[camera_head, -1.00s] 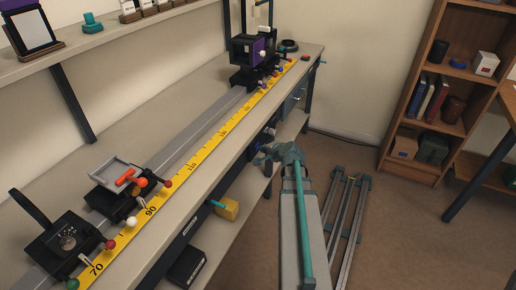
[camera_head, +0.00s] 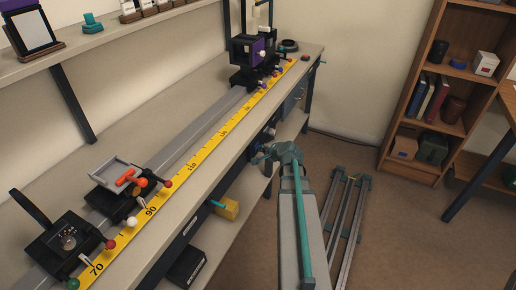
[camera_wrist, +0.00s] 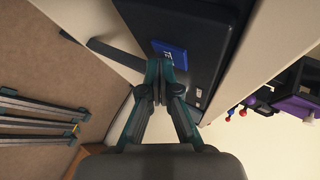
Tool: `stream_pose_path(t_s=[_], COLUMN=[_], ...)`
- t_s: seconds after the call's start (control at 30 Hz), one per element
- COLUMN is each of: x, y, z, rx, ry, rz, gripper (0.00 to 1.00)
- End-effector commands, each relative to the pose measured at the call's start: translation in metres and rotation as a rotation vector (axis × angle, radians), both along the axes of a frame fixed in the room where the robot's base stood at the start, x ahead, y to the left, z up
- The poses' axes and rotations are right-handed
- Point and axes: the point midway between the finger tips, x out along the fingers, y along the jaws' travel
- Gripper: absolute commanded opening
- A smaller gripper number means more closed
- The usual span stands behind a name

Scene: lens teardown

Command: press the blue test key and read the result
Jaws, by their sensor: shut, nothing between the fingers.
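The blue test key (camera_wrist: 169,50) shows in the wrist view as a small blue rectangle with white lettering, partly covered by my fingers. It sits on a black panel (camera_wrist: 205,22). My gripper (camera_wrist: 163,88) is shut and empty, its fingertips just below the key in the picture. I cannot tell whether they touch it. In the head view my gripper (camera_head: 259,157) is at the bench's front side, near its far end. The key cannot be made out clearly there. No result readout can be made out in either view.
A long bench (camera_head: 225,140) carries a rail with a yellow scale (camera_head: 196,157), several holders and coloured knobs. A yellow block (camera_head: 228,208) is on the lower shelf. Grey rails (camera_head: 347,215) lie on the floor at right. A bookcase (camera_head: 440,105) stands behind.

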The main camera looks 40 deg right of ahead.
Motion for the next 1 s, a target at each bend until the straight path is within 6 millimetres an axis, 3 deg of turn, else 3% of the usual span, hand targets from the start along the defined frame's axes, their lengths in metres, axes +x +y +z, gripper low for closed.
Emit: stream_pose_path(t_s=[1.0], x=[-0.014], y=[-0.007], z=[0.000], rx=[0.001], ry=[0.000], rz=[0.000], gripper=[0.00])
